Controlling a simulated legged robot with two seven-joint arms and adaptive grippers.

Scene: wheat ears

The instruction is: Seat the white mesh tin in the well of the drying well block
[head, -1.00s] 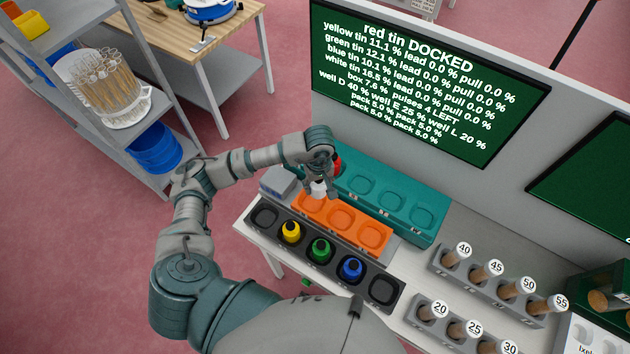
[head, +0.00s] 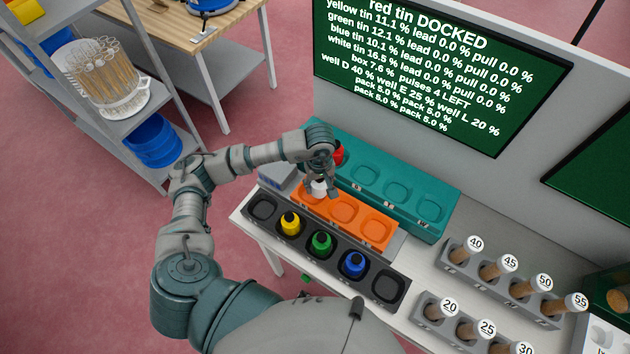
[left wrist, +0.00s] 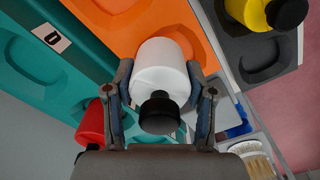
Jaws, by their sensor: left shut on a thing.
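The white tin (head: 318,187), with a black cap, is between the fingers of my left gripper (head: 325,186). In the left wrist view the tin (left wrist: 162,68) fills the gap between both fingers (left wrist: 160,110), cap towards the camera. It is over the left end of the orange block (head: 359,218), whose wells there are partly hidden. I cannot tell whether its base touches the block. The teal block (head: 379,180) stands behind, with several wells and a "D" label (left wrist: 52,38). Which block is the drying well block is not clear. My right gripper is not in view.
A red tin (head: 338,152) sits at the teal block's left end, close to my gripper. A dark tray (head: 337,252) in front holds yellow (head: 290,223), green (head: 321,243) and blue (head: 353,264) tins; its end wells are empty. Numbered tubes (head: 497,267) stand at right.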

